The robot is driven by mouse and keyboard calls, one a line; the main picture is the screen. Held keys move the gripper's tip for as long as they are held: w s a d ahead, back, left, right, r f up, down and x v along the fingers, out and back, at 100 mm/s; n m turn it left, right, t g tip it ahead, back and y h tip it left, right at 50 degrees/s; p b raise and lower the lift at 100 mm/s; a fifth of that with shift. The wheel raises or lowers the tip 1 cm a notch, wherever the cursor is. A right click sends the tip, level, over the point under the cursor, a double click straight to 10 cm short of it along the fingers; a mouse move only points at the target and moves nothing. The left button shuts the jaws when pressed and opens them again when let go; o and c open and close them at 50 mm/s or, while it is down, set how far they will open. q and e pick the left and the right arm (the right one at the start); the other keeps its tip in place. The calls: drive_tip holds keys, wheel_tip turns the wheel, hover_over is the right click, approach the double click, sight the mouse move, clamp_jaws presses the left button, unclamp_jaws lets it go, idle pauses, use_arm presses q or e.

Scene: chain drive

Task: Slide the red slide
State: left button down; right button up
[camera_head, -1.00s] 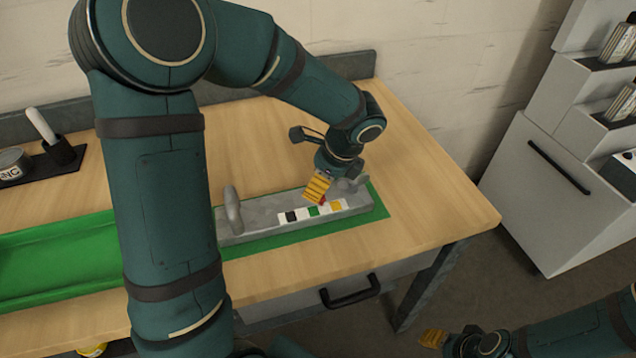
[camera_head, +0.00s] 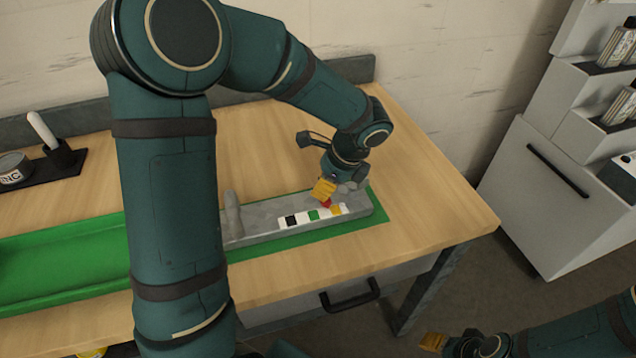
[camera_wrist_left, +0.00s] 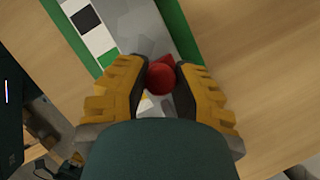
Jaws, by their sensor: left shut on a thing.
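The red slide (camera_head: 327,203) shows as a small red piece on the grey rail block (camera_head: 262,216), by the right end of its colour strip. In the left wrist view the red slide's round knob (camera_wrist_left: 160,78) sits between my left fingers. My left gripper (camera_head: 325,196) is shut on that knob, above the rail. The strip (camera_head: 301,218) has black, white, green and yellow patches; in the head view the slide is just behind the border of the white and yellow patches. My right gripper (camera_head: 432,341) is low at the right, away from the table; its fingers are too small to judge.
The rail block lies on a green mat (camera_head: 376,214) on the wooden table (camera_head: 430,205). A grey upright post (camera_head: 232,212) stands at its left end. A green tray (camera_head: 60,260) lies left. A grey cabinet (camera_head: 560,200) stands right of the table.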

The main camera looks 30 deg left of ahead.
use_arm(q)
drive_tip(key=shift+w+d, duration=0.6)
drive_tip(key=shift+w, duration=0.05)
drive_tip(key=c, duration=0.7)
unclamp_jaws()
drive_tip(key=shift+c, duration=0.2)
drive_tip(key=v, duration=1.2)
drive_tip(key=shift+f, duration=0.1)
